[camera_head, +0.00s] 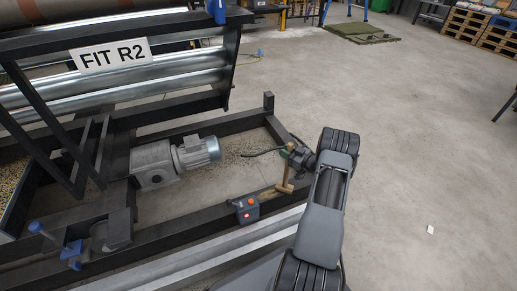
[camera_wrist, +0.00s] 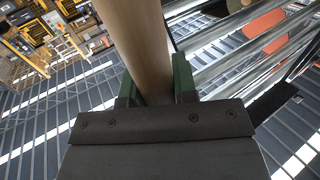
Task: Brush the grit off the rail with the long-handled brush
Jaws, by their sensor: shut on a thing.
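My gripper (camera_head: 292,153) shows in the head view at the right end of the dark machine frame, with the arm reaching to it from the lower right. It is shut on the brush's wooden handle (camera_head: 286,172), which hangs down to a short wooden crosspiece near the frame's front beam. Whether the bristles touch anything is too small to tell. In the wrist view the pale round handle (camera_wrist: 149,45) stands between the green-padded fingers (camera_wrist: 157,88); the brush head is out of sight. A silver rail (camera_head: 235,243) runs along the front. Tan grit (camera_head: 240,152) shows inside the frame.
A grey motor (camera_head: 175,161) sits inside the dark frame. A box with a red button (camera_head: 247,209) is on the front beam, left of the brush. A "FIT R2" sign (camera_head: 114,55) hangs before silver rollers. The floor (camera_head: 420,150) to the right is mostly clear.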

